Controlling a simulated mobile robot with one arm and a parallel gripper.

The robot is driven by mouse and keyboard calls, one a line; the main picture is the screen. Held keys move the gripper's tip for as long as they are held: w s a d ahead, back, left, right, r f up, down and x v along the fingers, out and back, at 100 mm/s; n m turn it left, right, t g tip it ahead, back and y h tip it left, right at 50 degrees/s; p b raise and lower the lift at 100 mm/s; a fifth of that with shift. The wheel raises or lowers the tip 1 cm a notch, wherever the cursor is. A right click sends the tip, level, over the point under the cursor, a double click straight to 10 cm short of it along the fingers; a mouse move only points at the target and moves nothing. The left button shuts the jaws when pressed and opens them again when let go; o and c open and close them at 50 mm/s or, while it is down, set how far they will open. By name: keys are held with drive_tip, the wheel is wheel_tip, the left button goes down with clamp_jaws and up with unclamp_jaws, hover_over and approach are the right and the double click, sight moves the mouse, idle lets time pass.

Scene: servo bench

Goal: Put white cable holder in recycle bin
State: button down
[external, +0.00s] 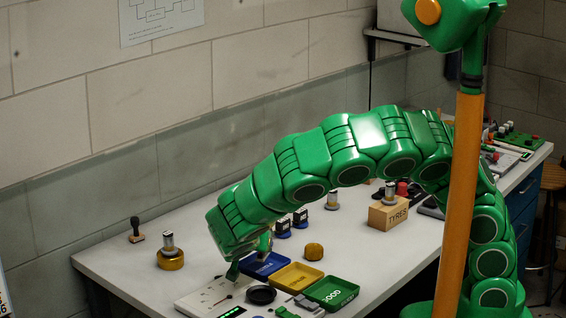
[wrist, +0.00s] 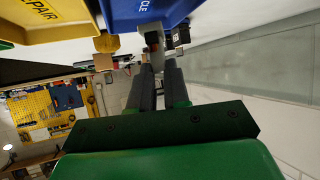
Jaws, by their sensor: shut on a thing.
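My gripper (wrist: 152,72) is shut on a small pale grey-white piece, the white cable holder (wrist: 152,40), which shows between its dark fingertips in the wrist view. The blue bin, the recycle bin (wrist: 185,8), has a label ending in "CLE" and fills the top of that view, just beyond the held piece. In the external view the blue bin (external: 263,265) is on the bench, directly by my gripper (external: 264,248). The held piece cannot be made out there. I cannot tell whether it touches the bin.
A yellow bin (external: 296,277), labelled REPAIR in the wrist view (wrist: 60,22), and a green GOOD bin (external: 332,292) stand beside the blue one. A yellow knob-like piece (external: 314,251) is behind them. A TYRES block (external: 388,215) is farther right.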

sight(260, 258)
drive_tip(key=shift+s+f, duration=0.25)
drive_tip(key=shift+a+f, duration=0.1)
drive_tip(key=shift+f, duration=1.2)
drive_tip(key=shift+f, duration=0.1)
drive_tip(key=c, duration=1.1)
unclamp_jaws()
drive_tip(key=shift+v, duration=2)
